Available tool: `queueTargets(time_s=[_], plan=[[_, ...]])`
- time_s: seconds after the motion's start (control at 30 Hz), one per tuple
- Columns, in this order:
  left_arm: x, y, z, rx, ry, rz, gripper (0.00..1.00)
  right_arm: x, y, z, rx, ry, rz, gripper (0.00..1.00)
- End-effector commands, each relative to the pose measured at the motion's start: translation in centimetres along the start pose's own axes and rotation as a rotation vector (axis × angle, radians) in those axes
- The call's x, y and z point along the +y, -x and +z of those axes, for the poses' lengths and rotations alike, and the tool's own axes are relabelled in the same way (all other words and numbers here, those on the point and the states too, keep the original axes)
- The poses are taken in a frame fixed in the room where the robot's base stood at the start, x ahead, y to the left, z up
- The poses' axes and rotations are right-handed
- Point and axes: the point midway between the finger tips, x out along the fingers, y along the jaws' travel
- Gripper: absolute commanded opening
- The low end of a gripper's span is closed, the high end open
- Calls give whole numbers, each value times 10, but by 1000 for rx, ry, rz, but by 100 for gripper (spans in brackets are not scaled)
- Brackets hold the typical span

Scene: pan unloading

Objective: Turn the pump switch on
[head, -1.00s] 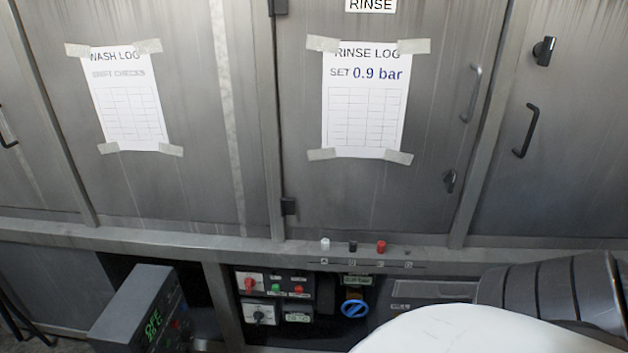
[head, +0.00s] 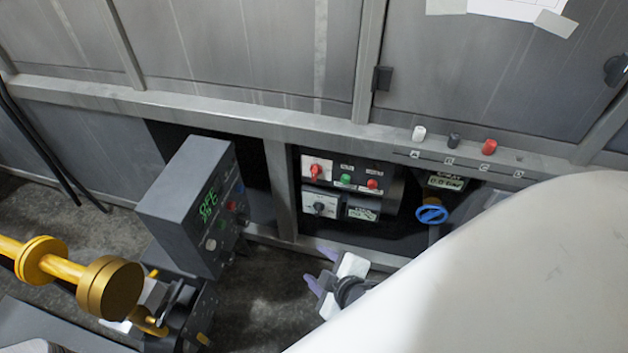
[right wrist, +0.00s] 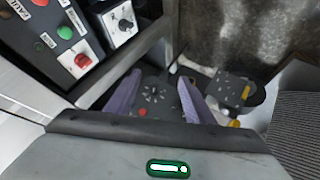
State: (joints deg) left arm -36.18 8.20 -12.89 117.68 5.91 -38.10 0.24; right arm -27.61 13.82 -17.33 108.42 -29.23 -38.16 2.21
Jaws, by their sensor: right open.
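A control panel (head: 350,172) sits in the recess under the cabinets. It carries a red switch (head: 316,171) on a white plate, a black knob (head: 320,208) on another white plate, a green button (head: 345,179) and a red button (head: 372,184). My left gripper is out of view.
A grey box (head: 185,210) with a green display stands left of the recess. A blue valve knob (head: 432,214) is right of the panel. White, black and red pegs line the ledge (head: 300,127). A gold cylindrical part (head: 110,288) is at lower left.

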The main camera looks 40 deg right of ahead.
Motion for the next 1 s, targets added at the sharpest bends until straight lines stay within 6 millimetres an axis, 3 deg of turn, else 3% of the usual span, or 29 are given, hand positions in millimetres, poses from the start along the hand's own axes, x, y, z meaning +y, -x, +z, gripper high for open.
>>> queueTargets(time_s=[0.03, 0.23, 0.4, 0.53, 0.77, 1.0], plan=[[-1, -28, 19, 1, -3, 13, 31, 1, -34, 14, 0, 87, 71, 48], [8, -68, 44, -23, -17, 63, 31, 52, -82, 16, -23, 380, 385, 48], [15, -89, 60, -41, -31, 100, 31, 90, -92, 2, -32, 539, 634, 48], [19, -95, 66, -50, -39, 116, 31, 106, -89, -7, -35, 601, 758, 48], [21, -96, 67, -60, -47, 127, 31, 124, -90, -17, -37, 632, 826, 48], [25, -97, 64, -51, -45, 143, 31, 154, -119, -26, -36, 630, 826, 48]])
